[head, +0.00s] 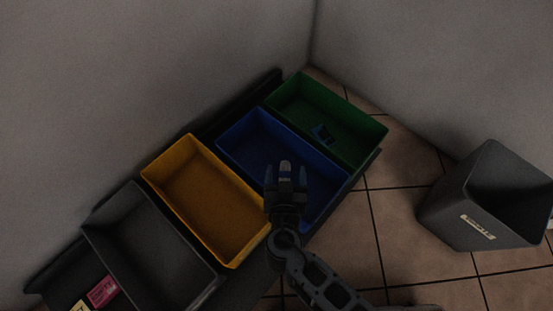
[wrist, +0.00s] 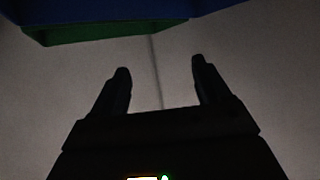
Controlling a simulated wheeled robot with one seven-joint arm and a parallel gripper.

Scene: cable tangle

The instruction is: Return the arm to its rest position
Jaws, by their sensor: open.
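My gripper (head: 285,166) is in the middle of the head view, in front of the blue bin (head: 238,151), and hides part of it. In the wrist view its two dark fingers (wrist: 160,82) stand well apart with nothing between them. The arm comes in from the bottom of the head view and is bent. In the wrist view the undersides of the blue bin (wrist: 110,10) and green bin (wrist: 100,32) show along the top edge, with grey wall beyond the fingers.
A yellow bin (head: 165,160) and a grey bin (head: 205,280) stand left of the blue bin. Pink (head: 103,292) and yellow (head: 79,306) labels show lower left. A dark waste bin (head: 450,218) stands on the tiled floor.

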